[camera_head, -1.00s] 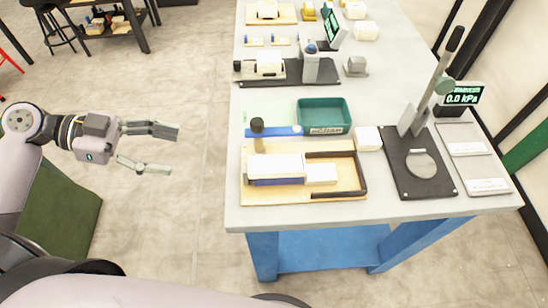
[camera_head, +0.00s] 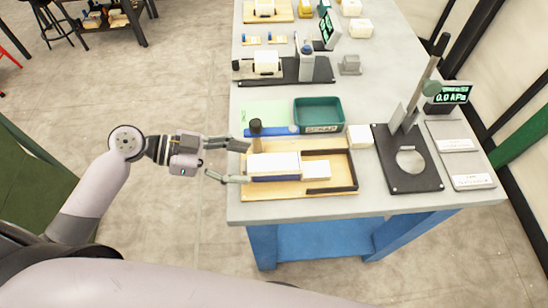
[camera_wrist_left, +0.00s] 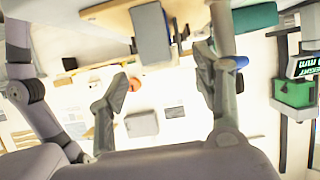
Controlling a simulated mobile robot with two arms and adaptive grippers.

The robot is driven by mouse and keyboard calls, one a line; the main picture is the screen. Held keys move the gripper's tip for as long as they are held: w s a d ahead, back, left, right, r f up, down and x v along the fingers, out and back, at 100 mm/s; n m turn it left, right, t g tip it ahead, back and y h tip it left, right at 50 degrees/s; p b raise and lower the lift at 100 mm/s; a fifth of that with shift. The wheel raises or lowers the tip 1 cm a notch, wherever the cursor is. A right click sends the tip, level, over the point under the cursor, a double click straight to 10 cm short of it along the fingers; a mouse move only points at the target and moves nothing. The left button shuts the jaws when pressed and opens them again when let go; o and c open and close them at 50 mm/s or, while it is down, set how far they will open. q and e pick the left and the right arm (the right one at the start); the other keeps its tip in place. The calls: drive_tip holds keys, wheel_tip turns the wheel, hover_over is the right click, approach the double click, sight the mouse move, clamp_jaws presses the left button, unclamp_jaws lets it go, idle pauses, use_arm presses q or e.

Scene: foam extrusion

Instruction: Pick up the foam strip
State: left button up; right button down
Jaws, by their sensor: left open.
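My left gripper (camera_head: 241,162) is open and empty at the left end of a wooden tray (camera_head: 330,156). Its fingertips are at the tray's left edge, one behind and one in front of a long white block with a blue front face (camera_head: 273,170). I cannot tell whether they touch anything. A shorter white block (camera_head: 315,170) lies right of it. A flat blue strip (camera_head: 268,131) lies behind the tray. I cannot tell for sure which piece is the foam strip. The left wrist view shows the two fingers apart (camera_wrist_left: 165,85), the scene beyond overexposed. My right gripper is out of view.
A black-topped post (camera_head: 256,134) stands at the tray's back left. Behind is a teal bin (camera_head: 319,113) beside a pale green sheet (camera_head: 263,112).

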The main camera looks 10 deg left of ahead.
sight(274, 164)
use_arm(q)
drive_tip(key=shift+x, duration=1.3)
drive_tip(key=shift+a, duration=0.1)
drive_tip(key=shift+c, duration=0.6)
drive_tip(key=c, duration=1)
drive_tip(key=shift+r, duration=0.1)
